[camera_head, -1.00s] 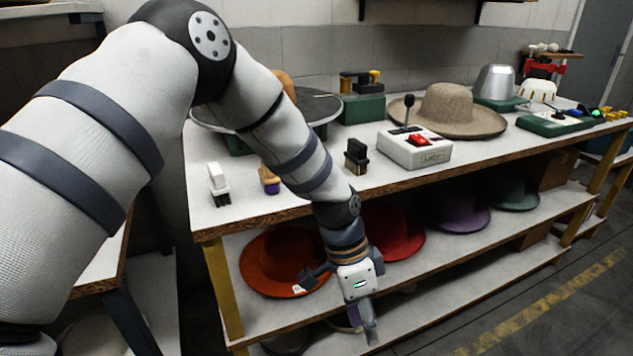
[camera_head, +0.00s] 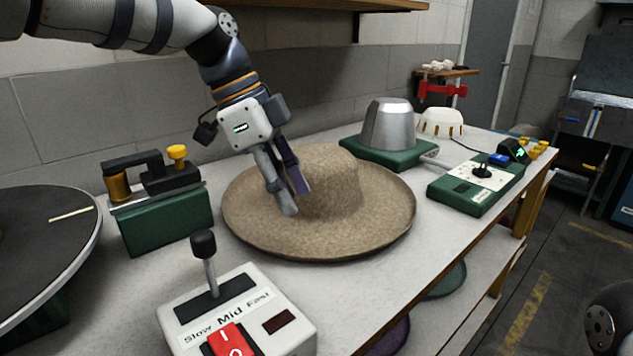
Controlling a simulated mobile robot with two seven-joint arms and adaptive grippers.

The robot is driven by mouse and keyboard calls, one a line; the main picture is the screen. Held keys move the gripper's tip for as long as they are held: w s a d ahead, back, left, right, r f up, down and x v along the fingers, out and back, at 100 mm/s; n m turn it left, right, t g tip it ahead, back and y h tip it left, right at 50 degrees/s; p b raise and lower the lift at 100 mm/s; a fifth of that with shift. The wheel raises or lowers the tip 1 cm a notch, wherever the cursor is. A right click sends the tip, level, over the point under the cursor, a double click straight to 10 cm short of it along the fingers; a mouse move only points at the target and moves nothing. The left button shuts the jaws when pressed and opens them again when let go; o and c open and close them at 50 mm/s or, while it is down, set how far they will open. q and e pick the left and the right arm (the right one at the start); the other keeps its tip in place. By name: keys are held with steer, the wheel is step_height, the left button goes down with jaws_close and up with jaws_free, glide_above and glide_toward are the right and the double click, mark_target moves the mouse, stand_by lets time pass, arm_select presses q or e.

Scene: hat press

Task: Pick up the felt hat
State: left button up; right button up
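The felt hat (camera_head: 345,185) is tan with a wide flat brim and a rounded crown. It lies brim-down on the white table, crown up. My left gripper (camera_head: 297,196) comes from above left and points down at the left side of the crown, over the brim. Its two fingers show slightly apart with nothing seen between them. Whether the fingertips touch the felt I cannot tell. Only a dark rounded part of my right arm (camera_head: 607,318) shows at the lower right edge; its gripper is out of view.
A control box (camera_head: 238,312) with a lever and red switch stands in front. A green device (camera_head: 160,205) and a dark round turntable (camera_head: 45,235) are at left. A metal hat form (camera_head: 388,125) on a green base and a green control panel (camera_head: 476,185) are at right.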

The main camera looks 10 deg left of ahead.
mark_target(315, 248)
arm_select(q)
steer(key=x, duration=1)
steer(key=shift+a+f, duration=0.1)
steer(key=shift+a, duration=0.05)
jaws_close()
